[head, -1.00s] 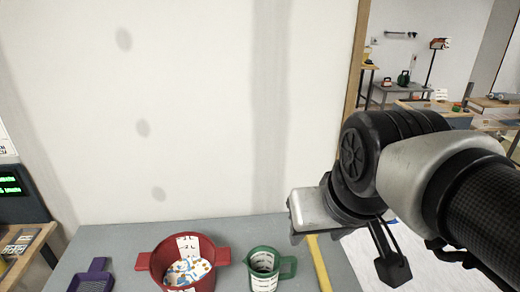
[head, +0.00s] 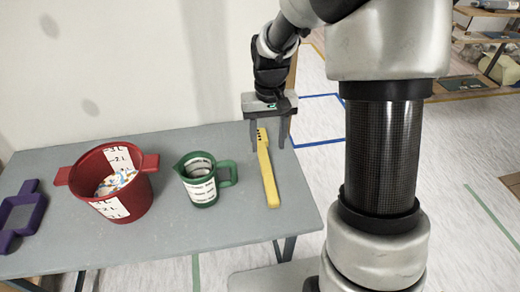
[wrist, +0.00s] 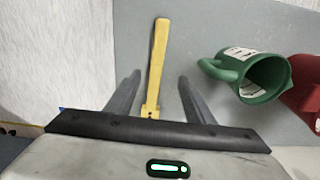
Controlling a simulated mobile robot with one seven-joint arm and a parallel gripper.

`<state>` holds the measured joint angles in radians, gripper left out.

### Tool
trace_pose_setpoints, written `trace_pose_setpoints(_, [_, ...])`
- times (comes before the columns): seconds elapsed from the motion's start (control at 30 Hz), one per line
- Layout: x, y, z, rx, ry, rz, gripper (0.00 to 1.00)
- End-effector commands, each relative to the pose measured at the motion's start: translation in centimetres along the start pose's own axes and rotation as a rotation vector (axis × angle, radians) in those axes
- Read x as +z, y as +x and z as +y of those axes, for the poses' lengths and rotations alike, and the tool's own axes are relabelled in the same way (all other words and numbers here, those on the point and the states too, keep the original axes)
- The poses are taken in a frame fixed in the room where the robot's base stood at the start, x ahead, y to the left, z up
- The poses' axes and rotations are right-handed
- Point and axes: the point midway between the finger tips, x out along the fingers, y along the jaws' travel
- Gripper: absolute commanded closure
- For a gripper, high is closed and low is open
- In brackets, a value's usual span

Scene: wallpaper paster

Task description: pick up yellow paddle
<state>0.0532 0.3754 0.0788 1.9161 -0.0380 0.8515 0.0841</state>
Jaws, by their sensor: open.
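The yellow paddle (head: 268,172) lies flat on the grey table near its right end, its long axis running from the wall side towards the front. My gripper (head: 270,146) is open and points down over the paddle's far end, with a finger on each side of it. In the wrist view the paddle (wrist: 157,62) runs up from between the two open fingers (wrist: 154,98). Whether the fingertips touch the table cannot be told.
A green measuring jug (head: 199,182) stands left of the paddle, its handle towards it. A red pot (head: 126,205) with pale, coloured scraps inside and a purple frame-like tool (head: 20,216) are further left. The wall (head: 120,70) rises behind the table (head: 240,235).

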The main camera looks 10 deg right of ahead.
Motion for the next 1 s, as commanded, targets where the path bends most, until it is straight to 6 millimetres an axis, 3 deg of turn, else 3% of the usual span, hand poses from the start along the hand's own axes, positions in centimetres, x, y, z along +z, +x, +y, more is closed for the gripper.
trace_pose_setpoints(0.1, [0.2,2.9,0.0,0.000,0.000,-0.006,0.52])
trace_pose_setpoints(0.4, [0.2,8.9,0.1,0.000,0.000,-0.004,0.52])
trace_pose_setpoints(0.77, [0.1,11.4,0.2,0.000,0.001,-0.001,0.52])
trace_pose_setpoints(1.0, [0.0,15.0,0.7,0.000,0.000,-0.003,0.52])
